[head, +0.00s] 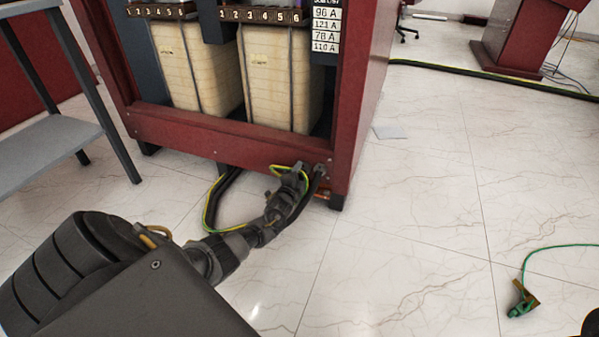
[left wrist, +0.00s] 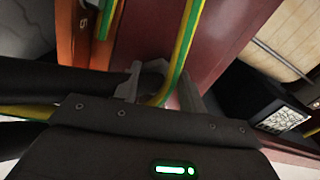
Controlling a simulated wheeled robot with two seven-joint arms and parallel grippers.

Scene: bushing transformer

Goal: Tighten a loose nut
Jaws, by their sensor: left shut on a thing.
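The dark red transformer frame (head: 240,150) stands at the upper middle of the head view. My left gripper (head: 312,172) is at the right end of its lower beam, where a yellow-green wire (head: 208,210) comes in. In the left wrist view, the two grey fingers (left wrist: 158,88) are closed around a small grey rounded piece (left wrist: 154,72) against the red frame, beside the yellow-green wire (left wrist: 180,55). This piece may be the nut; its shape is partly hidden by the fingers. My right gripper is not in view.
Yellowish windings (head: 280,80) stand inside the frame. A grey shelf (head: 45,150) stands at the left. A green cable with a clamp (head: 522,300) lies on the floor at the right. The tiled floor (head: 410,220) right of the frame is mostly clear.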

